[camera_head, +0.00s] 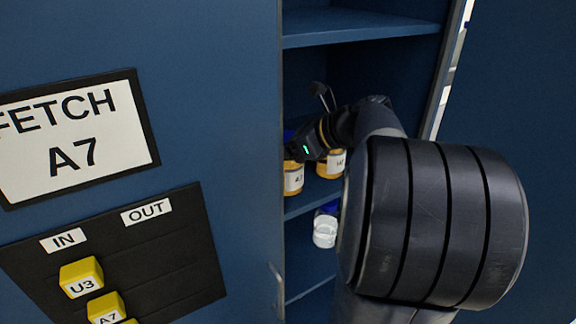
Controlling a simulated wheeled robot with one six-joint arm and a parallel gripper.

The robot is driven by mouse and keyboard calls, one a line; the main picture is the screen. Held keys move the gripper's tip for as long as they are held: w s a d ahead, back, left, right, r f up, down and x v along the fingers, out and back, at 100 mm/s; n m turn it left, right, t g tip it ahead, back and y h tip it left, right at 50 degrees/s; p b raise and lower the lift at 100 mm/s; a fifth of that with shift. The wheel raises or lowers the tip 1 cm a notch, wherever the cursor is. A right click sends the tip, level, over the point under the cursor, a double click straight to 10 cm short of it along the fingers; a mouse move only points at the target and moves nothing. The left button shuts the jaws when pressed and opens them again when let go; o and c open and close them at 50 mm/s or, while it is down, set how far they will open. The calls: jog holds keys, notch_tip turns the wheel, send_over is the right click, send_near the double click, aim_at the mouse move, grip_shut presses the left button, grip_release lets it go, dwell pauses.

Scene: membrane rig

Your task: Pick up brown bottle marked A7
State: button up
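An amber-brown bottle (293,180) with a white label stands on a cabinet shelf at the shelf's left. The label is small and seems to read A7. The cabinet's front edge cuts off its left side. My gripper (299,150) is at the top of this bottle and hides its cap. I cannot tell whether the fingers are closed around it or only beside it. A second amber bottle (331,165) with a white label stands just right, partly behind my gripper; its marking is not clear.
The blue cabinet's shelf above (350,27) is empty where visible. A "FETCH A7" sign (75,135) and a black IN/OUT board (165,255) with yellow blocks (81,278) are at left. My arm hides much of the right side.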

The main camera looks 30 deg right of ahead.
jog(key=c, duration=1)
